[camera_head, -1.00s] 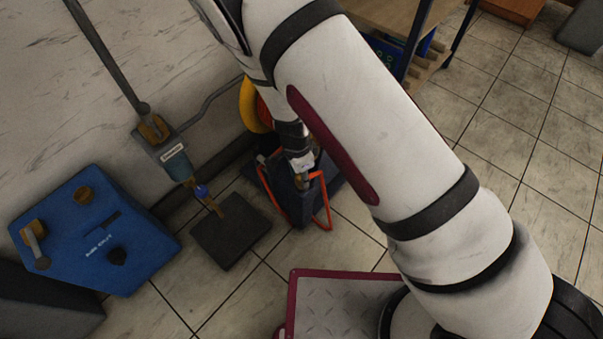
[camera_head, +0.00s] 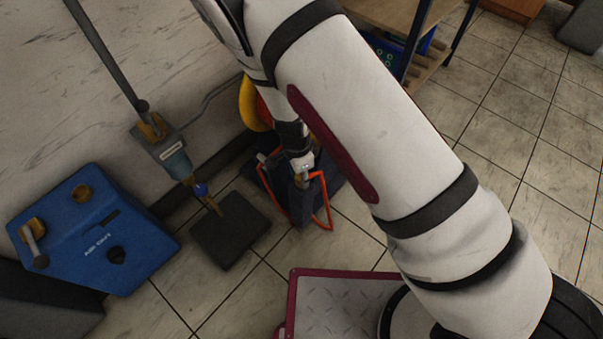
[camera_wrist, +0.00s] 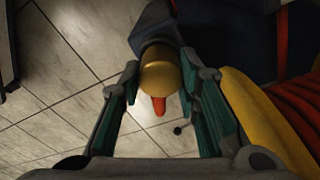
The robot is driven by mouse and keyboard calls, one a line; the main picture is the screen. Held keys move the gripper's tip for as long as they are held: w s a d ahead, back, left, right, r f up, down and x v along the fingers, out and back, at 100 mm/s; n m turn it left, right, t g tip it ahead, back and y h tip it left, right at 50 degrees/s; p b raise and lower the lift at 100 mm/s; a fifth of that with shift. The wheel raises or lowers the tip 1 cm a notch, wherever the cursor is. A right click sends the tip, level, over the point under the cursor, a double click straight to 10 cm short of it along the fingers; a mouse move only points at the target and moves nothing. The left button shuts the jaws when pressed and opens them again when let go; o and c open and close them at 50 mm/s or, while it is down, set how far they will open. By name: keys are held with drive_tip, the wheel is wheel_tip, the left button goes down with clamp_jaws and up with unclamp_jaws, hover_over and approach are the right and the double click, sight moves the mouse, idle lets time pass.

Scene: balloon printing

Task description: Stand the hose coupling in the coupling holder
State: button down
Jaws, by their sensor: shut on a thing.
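My gripper (camera_head: 302,180) is low beside the wall, mostly hidden by my own arm in the head view. In the wrist view, my gripper (camera_wrist: 158,80) has its two teal-padded fingers on either side of a rounded brass piece (camera_wrist: 160,76), which looks like the hose coupling. It is shut on this piece, and a dark blue body lies just beyond it. An orange-red tip shows below the brass. I cannot make out for certain which part is the coupling holder. A dark blue stand with an orange-red frame (camera_head: 327,205) is right at the gripper.
A yellow hose reel (camera_head: 247,103) is behind the gripper by the wall. A blue box (camera_head: 95,232) with knobs and a black fitting stands at left. A dark floor plate (camera_head: 229,230) lies beneath a wall-side device (camera_head: 173,158).

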sight(299, 176)
drive_tip(key=c, duration=1.1)
unclamp_jaws()
drive_tip(key=r, duration=0.8)
drive_tip(key=a+r, duration=0.1)
drive_tip(key=r, duration=0.3)
drive_tip(key=shift+s, duration=0.25)
drive_tip(key=shift+d+r, duration=0.1)
